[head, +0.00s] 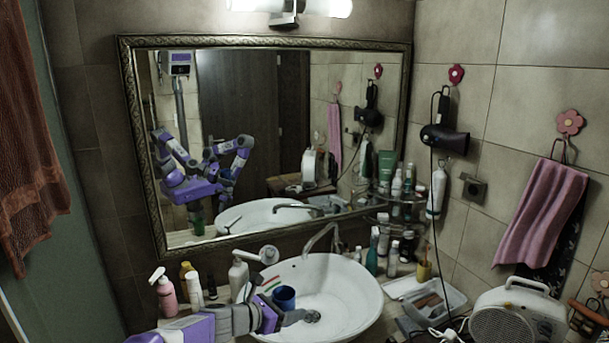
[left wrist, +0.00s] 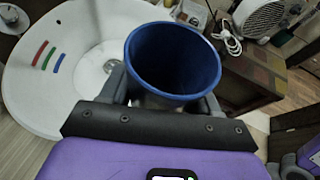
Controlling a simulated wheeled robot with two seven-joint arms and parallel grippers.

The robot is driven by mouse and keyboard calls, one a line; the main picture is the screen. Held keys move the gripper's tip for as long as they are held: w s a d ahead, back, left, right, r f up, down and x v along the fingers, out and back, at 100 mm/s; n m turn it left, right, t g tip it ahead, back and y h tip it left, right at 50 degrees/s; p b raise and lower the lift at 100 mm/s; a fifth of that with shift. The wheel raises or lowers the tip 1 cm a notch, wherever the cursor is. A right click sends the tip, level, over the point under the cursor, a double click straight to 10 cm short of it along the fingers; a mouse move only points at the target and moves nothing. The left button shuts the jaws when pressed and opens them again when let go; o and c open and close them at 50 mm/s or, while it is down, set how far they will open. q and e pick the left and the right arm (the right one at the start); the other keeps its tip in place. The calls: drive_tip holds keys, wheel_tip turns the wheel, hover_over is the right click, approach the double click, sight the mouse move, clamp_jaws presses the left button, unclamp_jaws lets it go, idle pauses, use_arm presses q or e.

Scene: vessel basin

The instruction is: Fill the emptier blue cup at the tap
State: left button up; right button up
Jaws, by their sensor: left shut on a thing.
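A blue cup (head: 285,298) is held upright by my left gripper (head: 286,316) over the left front part of the white basin (head: 345,315). The left gripper is shut on the cup. In the left wrist view the cup (left wrist: 172,60) stands between the two fingers with its mouth toward the camera. Its inside looks plain dark blue, and I cannot make out any water. The metal tap (head: 322,240) is at the basin's back, beyond the cup and apart from it. No stream shows at the spout. I see no second blue cup.
Bottles, including a pink one (head: 165,294) and a white pump bottle (head: 238,278), stand left of the basin. More bottles and a clear tray (head: 428,300) are at its right. A white heater (head: 517,318) stands front right. The basin bowl is otherwise clear.

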use_arm(q)
drive_tip(key=shift+s+a+f+b, duration=0.3)
drive_tip(key=shift+s+a+f, duration=0.15)
drive_tip(key=shift+s+f, duration=0.35)
drive_tip(key=s+a+f+b, duration=0.4)
drive_tip(key=s+a+f, duration=0.2)
drive_tip(key=f, duration=0.6)
drive_tip(key=s+a+f+m+g+b, duration=0.1)
drive_tip(key=s+a+f+b, duration=0.4)
drive_tip(key=s+f, duration=0.6)
drive_tip(key=shift+s+a+f+h, duration=0.2)
drive_tip(key=shift+a+f+h, duration=0.3)
drive_tip(key=shift+f, duration=0.4)
use_arm(e)
wheel_tip(320, 180, down, 10)
drive_tip(key=shift+s, duration=0.2)
use_arm(q)
drive_tip(key=shift+a, duration=0.1)
use_arm(e)
drive_tip(key=shift+c, duration=0.3)
